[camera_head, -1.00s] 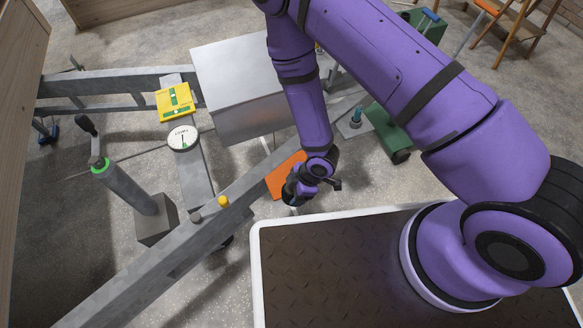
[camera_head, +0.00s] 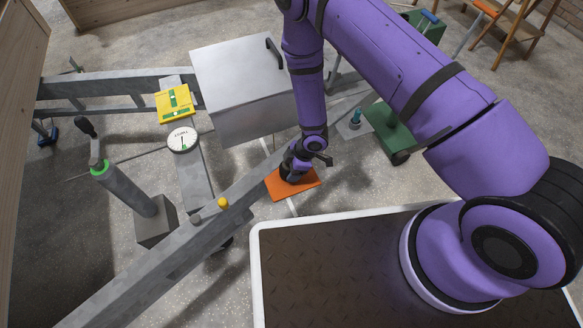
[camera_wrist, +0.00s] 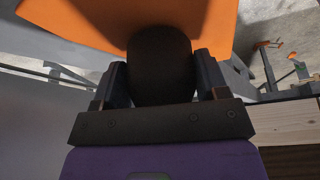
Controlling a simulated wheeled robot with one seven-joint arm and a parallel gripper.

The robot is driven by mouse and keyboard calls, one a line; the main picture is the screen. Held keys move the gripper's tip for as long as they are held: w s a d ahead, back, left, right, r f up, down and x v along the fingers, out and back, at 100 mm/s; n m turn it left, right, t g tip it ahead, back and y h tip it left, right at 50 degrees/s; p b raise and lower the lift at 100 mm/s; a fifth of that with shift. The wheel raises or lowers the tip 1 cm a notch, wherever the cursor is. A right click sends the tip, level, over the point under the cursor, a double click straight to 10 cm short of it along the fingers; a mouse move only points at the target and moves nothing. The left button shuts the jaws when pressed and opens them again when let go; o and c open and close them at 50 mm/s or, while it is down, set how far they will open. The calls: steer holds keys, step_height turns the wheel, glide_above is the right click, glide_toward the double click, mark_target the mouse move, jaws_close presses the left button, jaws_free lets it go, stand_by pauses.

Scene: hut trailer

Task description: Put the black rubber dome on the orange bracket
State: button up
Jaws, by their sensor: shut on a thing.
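The orange bracket (camera_head: 308,188) is a flat orange plate beside the grey trailer rail, just beyond my base's edge in the head view. It also shows at the top of the wrist view (camera_wrist: 75,22). My gripper (camera_head: 293,173) is over the bracket's left part. In the wrist view my gripper (camera_wrist: 163,80) is shut on the black rubber dome (camera_wrist: 162,62), which sits between the two fingers. The dome is in front of the orange surface; I cannot tell whether it touches it. In the head view the dome is hard to tell from the dark gripper.
A grey metal box (camera_head: 240,85) stands just behind my gripper. A green wheeled block (camera_head: 388,130) is at the right.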

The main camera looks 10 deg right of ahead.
steer(key=shift+f, duration=0.2)
steer(key=o, duration=0.9)
steer(key=v, duration=1.2)
steer(key=shift+r, duration=0.1)
